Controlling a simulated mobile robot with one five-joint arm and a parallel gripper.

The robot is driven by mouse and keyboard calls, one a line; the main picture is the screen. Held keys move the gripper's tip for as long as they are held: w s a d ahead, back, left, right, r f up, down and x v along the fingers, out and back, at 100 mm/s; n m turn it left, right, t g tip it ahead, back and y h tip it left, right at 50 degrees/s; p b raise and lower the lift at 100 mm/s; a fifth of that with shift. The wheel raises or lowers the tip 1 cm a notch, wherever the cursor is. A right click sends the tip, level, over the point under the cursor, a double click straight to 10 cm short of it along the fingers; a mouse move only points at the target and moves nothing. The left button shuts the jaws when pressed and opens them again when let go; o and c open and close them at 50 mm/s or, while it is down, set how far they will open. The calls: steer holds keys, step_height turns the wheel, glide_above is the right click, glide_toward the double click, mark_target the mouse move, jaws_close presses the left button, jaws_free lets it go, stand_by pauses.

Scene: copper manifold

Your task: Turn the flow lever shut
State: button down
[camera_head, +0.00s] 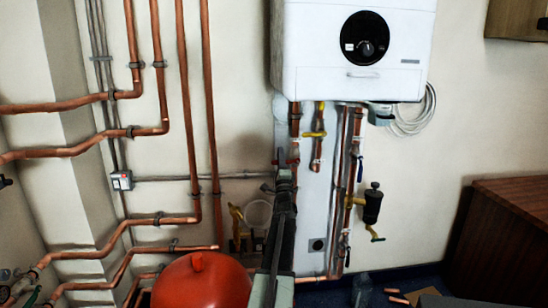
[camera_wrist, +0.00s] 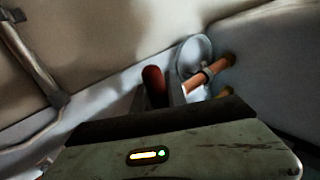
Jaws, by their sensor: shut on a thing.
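My gripper (camera_head: 283,163) is raised in front of the wall, below the left side of the white boiler. In the wrist view my gripper (camera_wrist: 156,97) is shut on a red lever handle (camera_wrist: 154,82), which stands up between the dark fingers. In the head view a bit of red lever (camera_head: 280,155) shows at the gripper's tip, beside a vertical copper pipe (camera_head: 295,122). In the wrist view a copper pipe (camera_wrist: 205,78) lies just right of the fingers. The valve body is mostly hidden by my gripper, and no label is readable.
The white boiler (camera_head: 410,45) hangs above. A yellow lever (camera_head: 315,134) and a blue lever (camera_head: 360,170) sit on pipes to the right. A dark-bodied fitting (camera_head: 372,205) stands farther right. A red vessel (camera_head: 200,285) is low on the left, and a wooden cabinet (camera_head: 505,235) lower right.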

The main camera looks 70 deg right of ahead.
steer(key=shift+s+d, duration=0.15)
steer(key=shift+s, duration=0.25)
steer(key=c, duration=1.6)
jaws_free()
steer(key=shift+r, duration=0.1)
steer(key=b+v, duration=0.4)
steer(key=v, duration=0.4)
